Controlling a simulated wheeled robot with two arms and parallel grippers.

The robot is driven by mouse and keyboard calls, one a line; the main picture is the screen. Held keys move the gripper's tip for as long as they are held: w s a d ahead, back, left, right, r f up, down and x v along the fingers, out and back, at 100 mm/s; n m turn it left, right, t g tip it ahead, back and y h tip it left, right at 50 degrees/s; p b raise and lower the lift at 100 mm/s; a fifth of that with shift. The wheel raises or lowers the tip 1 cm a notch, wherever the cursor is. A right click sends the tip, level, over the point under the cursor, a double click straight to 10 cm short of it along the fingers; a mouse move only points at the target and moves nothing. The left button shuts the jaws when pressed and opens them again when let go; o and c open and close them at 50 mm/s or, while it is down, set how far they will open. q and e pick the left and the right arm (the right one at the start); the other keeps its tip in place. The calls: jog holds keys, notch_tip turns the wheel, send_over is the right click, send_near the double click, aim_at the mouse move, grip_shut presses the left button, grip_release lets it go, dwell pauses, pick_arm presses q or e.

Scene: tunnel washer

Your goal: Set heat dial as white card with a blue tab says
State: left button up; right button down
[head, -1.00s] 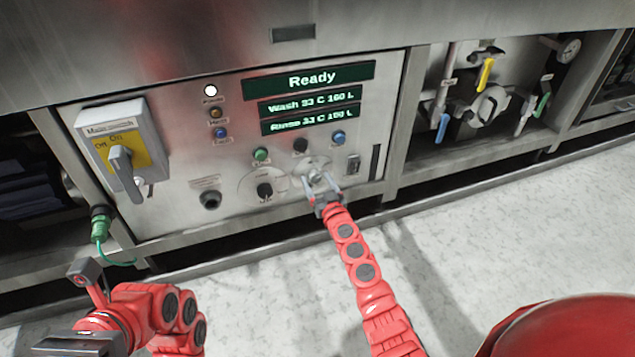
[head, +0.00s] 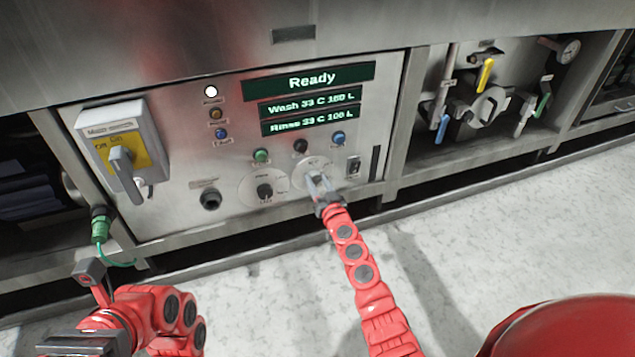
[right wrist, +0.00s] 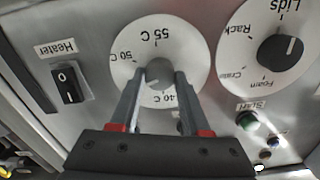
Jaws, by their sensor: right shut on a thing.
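The heat dial (right wrist: 193,52) shows in the right wrist view as a white disc with marks 40 C, 50 C and 55 C. Its grey knob (right wrist: 159,71) sits between my right gripper's fingers. In the head view the dial (head: 312,166) is low on the steel panel. My right gripper (head: 319,186) is shut on the knob, which it largely hides. The knob's setting cannot be read. My left gripper (head: 92,283) is at the lower left, away from the panel; its jaws are not clear. No white card with a blue tab is in view.
A program dial (right wrist: 288,47) with a black knob and a Heater switch (right wrist: 68,82) flank the heat dial. The display (head: 311,80) reads Ready. A main switch (head: 122,165) is at left; valves (head: 484,75) are at right.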

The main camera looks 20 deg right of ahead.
jog(key=m, duration=0.2)
jog(key=shift+d+m, duration=0.1)
jog(key=shift+m, duration=0.3)
jog(key=m, duration=0.2)
jog(key=shift+f+m, duration=0.1)
jog(key=shift+m, duration=0.3)
jog(key=m, duration=0.3)
jog(key=shift+m, duration=0.3)
jog(key=m, duration=0.2)
jog(key=shift+m, duration=0.3)
jog(key=m, duration=0.2)
jog(key=shift+m, duration=0.4)
jog(key=m, duration=0.3)
pick_arm(q)
jog(key=shift+w+d+n+g+h, duration=0.3)
jog(key=shift+w+g, duration=0.1)
jog(key=shift+g, duration=0.1)
pick_arm(e)
jog(key=shift+m, duration=2.2)
pick_arm(q)
jog(key=shift+f, duration=0.1)
pick_arm(e)
jog(key=shift+f, duration=0.1)
